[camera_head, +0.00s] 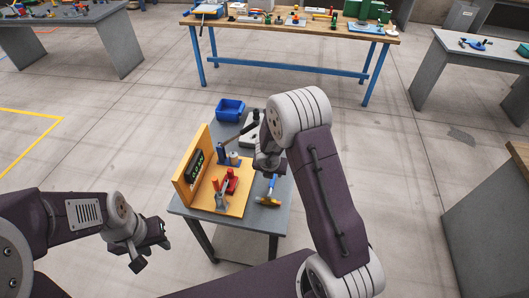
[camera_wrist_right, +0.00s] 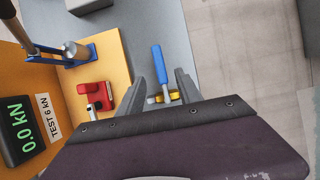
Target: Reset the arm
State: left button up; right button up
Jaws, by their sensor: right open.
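My left gripper (camera_head: 152,252) hangs at the lower left of the head view, beside the small table, with its fingers apart and nothing between them. My right gripper is over the small grey table (camera_head: 256,219); in the right wrist view its fingers (camera_wrist_right: 160,85) are apart. A blue-handled tool with a yellow part (camera_wrist_right: 160,68) shows between them; it lies on the grey tabletop, and I cannot tell the height gap. It also shows in the head view (camera_head: 271,187), just below the gripper.
A blue bin (camera_head: 230,110) is at the back. Other benches (camera_head: 290,29) stand farther off.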

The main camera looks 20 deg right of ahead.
notch_tip(320, 180, up, 7)
jog(key=w+a+n+t+y+b, duration=0.1)
jog(key=w+a+n+t+b, duration=0.15)
jog(key=n+b, duration=0.4)
jog(key=s+a+n+y+b, duration=0.1)
jog(key=s+a+n+y, duration=0.15)
jog(key=s+n, duration=0.7)
jog(key=s+f+n+g, duration=0.2)
jog(key=s+n, duration=0.4)
jog(key=n, duration=0.7)
jog(key=s+d+f+n+g, duration=0.1)
jog(key=s+f+n+g, duration=0.1)
jog(key=s+n, duration=0.5)
jog(key=n+g+h, duration=0.1)
jog(key=n, duration=0.5)
jog(key=shift+d, duration=0.2)
